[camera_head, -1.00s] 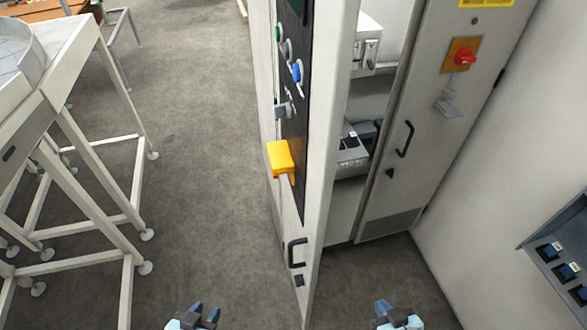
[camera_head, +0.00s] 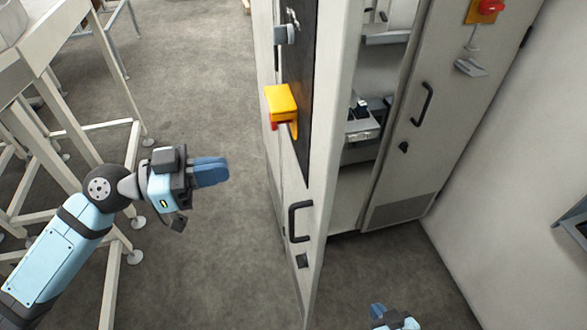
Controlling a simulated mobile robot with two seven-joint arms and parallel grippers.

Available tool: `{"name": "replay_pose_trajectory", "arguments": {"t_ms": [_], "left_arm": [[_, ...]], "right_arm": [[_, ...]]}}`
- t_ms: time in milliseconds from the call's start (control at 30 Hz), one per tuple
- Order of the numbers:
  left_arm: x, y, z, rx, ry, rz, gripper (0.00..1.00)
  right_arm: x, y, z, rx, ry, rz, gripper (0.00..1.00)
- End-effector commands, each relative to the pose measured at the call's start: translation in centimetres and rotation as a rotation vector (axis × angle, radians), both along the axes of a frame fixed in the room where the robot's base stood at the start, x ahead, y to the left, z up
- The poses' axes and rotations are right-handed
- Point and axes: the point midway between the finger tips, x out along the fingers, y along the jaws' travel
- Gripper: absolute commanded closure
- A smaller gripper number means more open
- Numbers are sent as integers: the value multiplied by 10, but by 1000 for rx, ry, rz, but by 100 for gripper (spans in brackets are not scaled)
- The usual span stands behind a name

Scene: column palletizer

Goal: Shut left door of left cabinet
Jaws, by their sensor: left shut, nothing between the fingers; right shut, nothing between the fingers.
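The left cabinet door (camera_head: 300,180) stands wide open, seen nearly edge-on in the middle, with a black handle (camera_head: 293,222) low on its outer face. The cabinet interior (camera_head: 352,195) shows to the right of the door, with shelves and devices. My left gripper (camera_head: 222,171) is shut and empty, left of the door and pointing right, apart from the door and its handle. My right gripper (camera_head: 388,316) shows only in part at the bottom edge, right of the door's lower end; it is shut and empty.
The other cabinet door (camera_head: 415,130), with its own black handle and a red switch (camera_head: 490,6), stands right of the interior. A yellow box (camera_head: 281,103) juts from the left door's face. A white metal frame (camera_head: 103,85) stands left. Floor between is clear.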

Motion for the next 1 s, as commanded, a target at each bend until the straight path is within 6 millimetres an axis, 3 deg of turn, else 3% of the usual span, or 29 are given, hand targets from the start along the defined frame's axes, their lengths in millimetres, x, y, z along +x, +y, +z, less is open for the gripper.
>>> {"name": "replay_pose_trajectory", "arguments": {"t_ms": [167, 700, 1000], "left_arm": [[2, -14, 6, -7, -3, -13, 100], [26, -117, 7, -6, 1, -11, 100], [31, -136, 3, -5, -1, -9, 100]], "right_arm": [[0, 1, 9, -1, -7, 3, 100], [-1, -6, 42, -23, -26, 8, 100], [-1, -6, 47, -24, -21, 9, 100]]}}
